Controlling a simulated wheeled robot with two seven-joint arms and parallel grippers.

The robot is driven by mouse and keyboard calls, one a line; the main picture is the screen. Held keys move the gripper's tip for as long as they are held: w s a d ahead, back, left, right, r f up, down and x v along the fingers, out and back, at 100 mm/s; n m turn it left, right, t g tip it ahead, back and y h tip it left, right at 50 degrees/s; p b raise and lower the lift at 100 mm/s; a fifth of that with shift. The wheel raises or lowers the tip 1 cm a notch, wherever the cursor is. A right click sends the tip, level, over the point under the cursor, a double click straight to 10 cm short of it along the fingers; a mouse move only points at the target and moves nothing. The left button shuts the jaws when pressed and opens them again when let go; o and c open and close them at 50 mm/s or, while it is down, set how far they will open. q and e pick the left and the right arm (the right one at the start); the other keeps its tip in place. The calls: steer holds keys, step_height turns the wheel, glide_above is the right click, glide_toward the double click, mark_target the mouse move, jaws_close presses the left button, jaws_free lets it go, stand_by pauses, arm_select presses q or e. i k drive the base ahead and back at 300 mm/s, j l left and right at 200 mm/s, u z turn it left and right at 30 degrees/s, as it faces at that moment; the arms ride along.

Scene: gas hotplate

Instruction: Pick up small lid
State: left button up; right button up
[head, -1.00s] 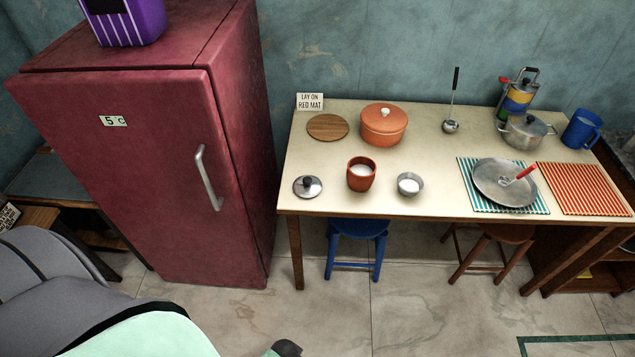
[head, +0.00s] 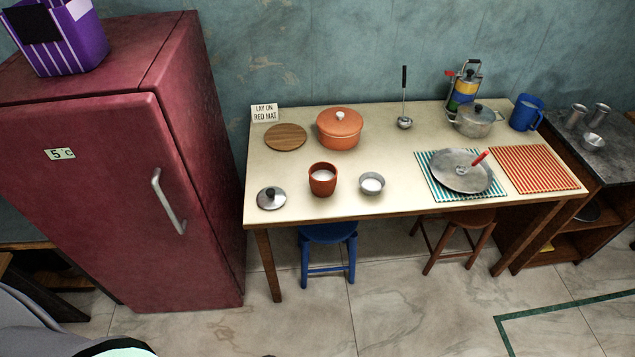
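The small lid (head: 271,198) is a round metal lid with a dark knob. It lies flat near the front left corner of the cream table (head: 385,203), left of a terracotta cup (head: 323,180) with white contents. A larger metal lid or pan with a red handle (head: 461,171) lies on the teal striped mat. Neither of my grippers shows in the head view; only part of my body is at the lower left edge.
A red fridge (head: 98,190) stands close to the table's left side. A small metal bowl (head: 372,184), orange pot (head: 340,129), wooden board (head: 285,137) and steel pot (head: 474,120) share the table. The red striped mat (head: 536,169) is bare. Blue (head: 328,236) and brown (head: 458,226) stools stand under the front edge.

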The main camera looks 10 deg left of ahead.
mark_target(269, 197)
steer(key=l+u, duration=0.15)
steer(key=u, duration=0.25)
steer(key=l+u, duration=0.15)
steer(key=u, duration=0.2)
